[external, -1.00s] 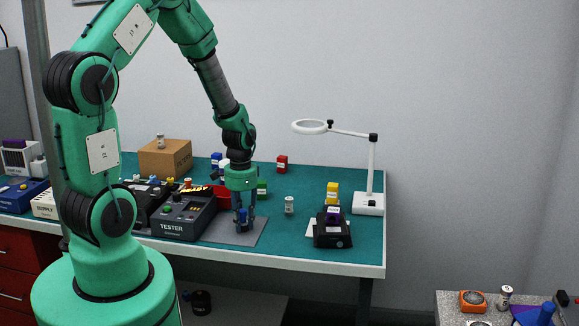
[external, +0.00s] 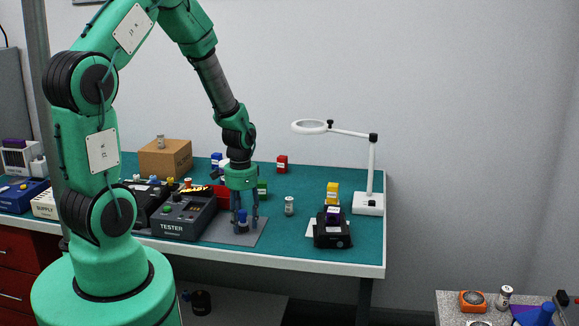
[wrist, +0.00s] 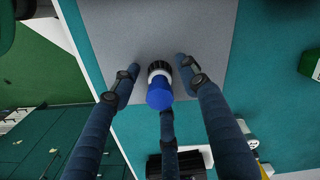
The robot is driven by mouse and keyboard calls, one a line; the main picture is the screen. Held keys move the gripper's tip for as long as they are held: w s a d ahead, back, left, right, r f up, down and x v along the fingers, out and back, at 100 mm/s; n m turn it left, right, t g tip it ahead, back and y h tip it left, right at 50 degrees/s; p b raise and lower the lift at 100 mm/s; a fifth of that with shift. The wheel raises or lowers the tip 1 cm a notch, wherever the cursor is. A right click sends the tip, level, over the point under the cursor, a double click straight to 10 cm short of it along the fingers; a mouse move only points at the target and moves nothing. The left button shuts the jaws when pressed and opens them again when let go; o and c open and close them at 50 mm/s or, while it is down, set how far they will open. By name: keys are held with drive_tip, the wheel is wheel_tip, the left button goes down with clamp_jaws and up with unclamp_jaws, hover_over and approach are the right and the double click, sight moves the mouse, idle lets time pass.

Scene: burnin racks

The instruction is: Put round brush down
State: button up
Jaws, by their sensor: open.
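The round brush (wrist: 159,92) has a blue handle and a dark round head. In the wrist view it stands on the grey mat (wrist: 205,30), between the fingers of my gripper (wrist: 158,85) and apart from them. In the external view the brush (external: 242,217) shows as a small blue piece between the fingers of my gripper (external: 243,224), low over the grey mat (external: 245,238) at the table's front. My gripper is open around the brush. The brush's lower end is partly hidden by the fingers in the external view.
The tester box (external: 180,217) stands close to the left of my gripper. A cardboard box (external: 165,160) is at the back. Bare green tabletop (external: 290,245) lies front right.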

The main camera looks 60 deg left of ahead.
wheel_tip(320, 180, up, 12)
drive_tip(key=shift+f+p, duration=0.1)
drive_tip(key=shift+p, duration=0.9)
idle(0.3)
drive_tip(key=shift+d+r, duration=0.15)
drive_tip(key=shift+r, duration=0.25)
wheel_tip(320, 180, up, 11)
drive_tip(key=t, duration=0.2)
hover_over(242, 211)
drive_tip(key=d, duration=0.6)
drive_tip(key=s+d+r+n+t, duration=0.1)
drive_tip(key=s+d+r+t, duration=0.2)
drive_tip(key=s+d+r, duration=1.1)
wheel_tip(242, 211, up, 4)
drive_tip(key=shift+s+f+n+t, duration=0.1)
drive_tip(key=shift+s+n+t, duration=0.2)
drive_tip(key=shift+s, duration=0.4)
drive_tip(key=shift+f+b, duration=0.5)
